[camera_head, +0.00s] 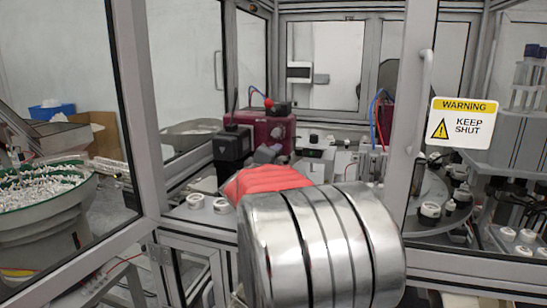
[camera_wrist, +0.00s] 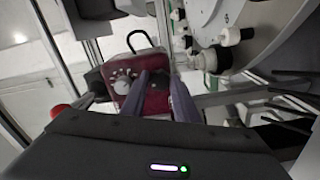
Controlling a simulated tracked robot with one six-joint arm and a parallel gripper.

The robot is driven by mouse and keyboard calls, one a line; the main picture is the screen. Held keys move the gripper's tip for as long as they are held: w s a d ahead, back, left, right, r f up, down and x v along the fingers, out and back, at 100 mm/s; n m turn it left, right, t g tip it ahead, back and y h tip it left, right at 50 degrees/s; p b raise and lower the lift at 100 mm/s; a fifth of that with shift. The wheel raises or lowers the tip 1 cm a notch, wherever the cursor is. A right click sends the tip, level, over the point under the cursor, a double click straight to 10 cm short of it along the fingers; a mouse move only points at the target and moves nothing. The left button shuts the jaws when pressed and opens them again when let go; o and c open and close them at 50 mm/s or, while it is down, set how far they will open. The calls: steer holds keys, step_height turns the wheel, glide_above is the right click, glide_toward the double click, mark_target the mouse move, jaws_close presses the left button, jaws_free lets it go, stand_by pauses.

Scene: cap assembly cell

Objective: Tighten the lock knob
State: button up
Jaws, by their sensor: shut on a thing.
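In the wrist view, the two grey fingers of my gripper (camera_wrist: 158,78) reach forward to the front of a maroon unit (camera_wrist: 134,68). They are shut on the dark lock knob (camera_wrist: 157,100), which shows between them. Its outline is partly hidden by the fingers. A pale dial (camera_wrist: 122,84) sits on the same face, just left of the fingers. In the head view the maroon unit (camera_head: 274,128) stands inside the cell, behind my arm. My arm's large silver joint hides the gripper and the knob there.
A door frame with a "keep shut" warning sign (camera_head: 464,122) stands at the right. A black block (camera_head: 233,144) is left of the maroon unit. White round parts (camera_head: 430,210) sit on a turntable at the right. A green-rimmed bowl feeder (camera_head: 40,195) is at the left.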

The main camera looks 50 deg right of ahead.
steer(key=shift+s+d+f+m, duration=0.1)
steer(key=shift+f+m, duration=0.05)
steer(key=shift+m, duration=0.65)
steer(key=shift+s+d+f+m, duration=0.1)
steer(key=shift+f+m, duration=0.05)
steer(key=shift+m, duration=0.65)
steer(key=shift+a, duration=0.1)
steer(key=o, duration=0.6)
steer(key=shift+f, duration=0.1)
steer(key=o, duration=0.5)
steer(key=shift+w+r, duration=0.15)
steer(key=shift+r, duration=0.1)
steer(key=shift+c, duration=0.2)
steer(key=shift+a, duration=0.1)
steer(key=v, duration=1.3)
steer(key=shift+s+a, duration=0.25)
steer(key=shift+a, duration=0.05)
